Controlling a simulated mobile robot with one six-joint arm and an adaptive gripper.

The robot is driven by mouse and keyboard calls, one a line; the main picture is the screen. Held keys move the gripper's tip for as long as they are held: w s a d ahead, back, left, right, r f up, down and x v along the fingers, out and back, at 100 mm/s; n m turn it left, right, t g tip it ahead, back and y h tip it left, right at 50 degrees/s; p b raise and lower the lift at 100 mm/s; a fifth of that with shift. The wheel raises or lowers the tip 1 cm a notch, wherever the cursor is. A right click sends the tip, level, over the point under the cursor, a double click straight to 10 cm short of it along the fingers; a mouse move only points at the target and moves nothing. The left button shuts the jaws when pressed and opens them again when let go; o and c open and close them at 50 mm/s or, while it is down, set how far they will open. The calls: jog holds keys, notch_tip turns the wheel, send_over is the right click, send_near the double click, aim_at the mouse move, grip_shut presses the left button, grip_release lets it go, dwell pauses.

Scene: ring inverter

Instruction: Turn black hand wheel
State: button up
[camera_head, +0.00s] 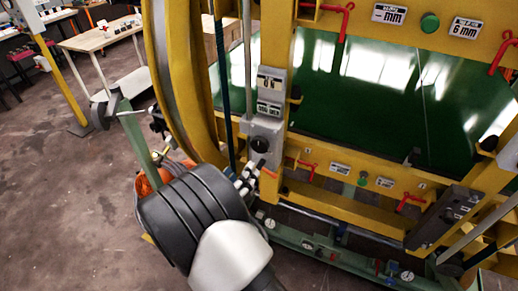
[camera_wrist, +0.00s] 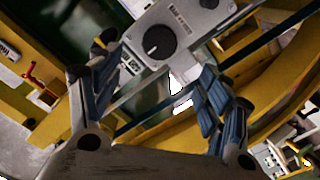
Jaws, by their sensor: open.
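The black hand wheel (camera_wrist: 160,42) is a round black knob with a small white mark, on the face of a light grey box (camera_wrist: 192,18). It shows small in the head view (camera_head: 260,145), on the grey box fixed to the yellow post. My gripper (camera_wrist: 158,68) is open, and its two blue-padded fingers stand apart on either side of the view below the wheel. In the head view my gripper (camera_head: 248,178) is just below the grey box, partly hidden by my arm. I cannot tell the exact gap to the wheel.
The yellow machine frame (camera_head: 340,206) surrounds a dark green panel (camera_head: 340,90). Red handles (camera_head: 411,201) and a green button (camera_head: 430,22) are on its beams. A curved yellow ring (camera_head: 177,90) rises at the left. A wooden table (camera_head: 98,38) stands at the back left, with clear floor before it.

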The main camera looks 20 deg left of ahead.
aim_at(258, 147)
jog(key=w+b, duration=0.1)
jog(key=w, duration=0.3)
jog(key=w+b, duration=0.1)
jog(key=w, duration=0.4)
jog(key=w+d+b, duration=0.1)
jog(key=w, duration=0.3)
jog(key=shift+w+d, duration=0.1)
jog(key=shift+w, duration=0.05)
jog(key=c, duration=1.1)
jog(key=shift+o, duration=0.2)
jog(key=shift+m, duration=0.4)
